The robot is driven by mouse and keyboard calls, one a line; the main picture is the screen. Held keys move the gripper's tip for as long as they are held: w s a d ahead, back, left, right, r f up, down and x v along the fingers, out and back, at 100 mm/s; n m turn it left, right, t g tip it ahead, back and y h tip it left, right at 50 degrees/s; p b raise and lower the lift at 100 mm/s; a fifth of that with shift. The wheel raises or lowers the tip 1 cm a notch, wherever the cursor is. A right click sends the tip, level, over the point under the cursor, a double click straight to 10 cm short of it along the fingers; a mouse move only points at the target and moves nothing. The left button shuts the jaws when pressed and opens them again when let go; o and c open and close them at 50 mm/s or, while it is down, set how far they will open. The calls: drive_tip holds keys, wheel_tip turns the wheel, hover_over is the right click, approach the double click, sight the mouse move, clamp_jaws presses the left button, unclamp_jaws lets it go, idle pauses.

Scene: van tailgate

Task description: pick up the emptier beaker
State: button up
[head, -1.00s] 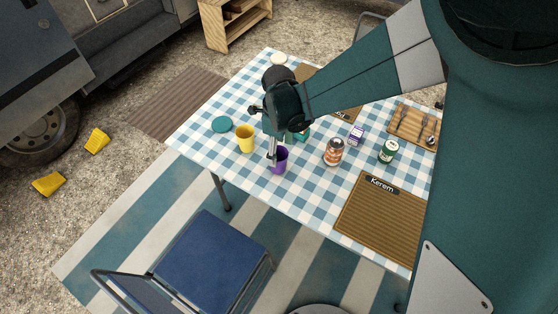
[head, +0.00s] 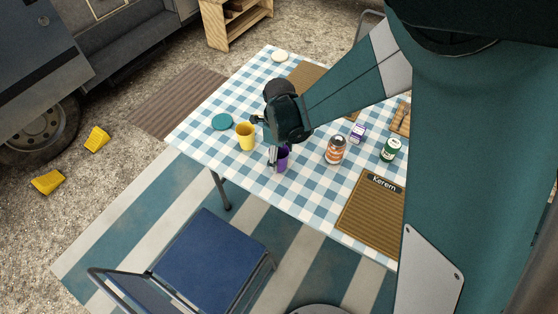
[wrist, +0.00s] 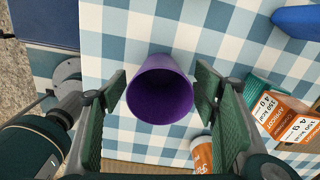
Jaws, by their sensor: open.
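A purple beaker (head: 283,160) stands on the checked table, partly hidden by my gripper in the head view. In the wrist view the purple beaker (wrist: 160,90) lies between my two fingers, and I look down into its dark inside; I see no clear contents. A yellow beaker (head: 245,137) stands to its left in the head view; its fill cannot be made out. My gripper (wrist: 161,82) is open, with one finger on each side of the purple beaker. I cannot tell whether either finger touches it.
On the checked table (head: 312,192), an orange-and-white can (head: 335,150), a green can (head: 390,150) and a small purple box (head: 357,132) stand to the right. A teal disc (head: 222,122) lies at the left. A blue chair (head: 210,260) stands in front.

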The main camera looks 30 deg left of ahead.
drive_tip(key=shift+f, duration=0.4)
drive_tip(key=c, duration=1.1)
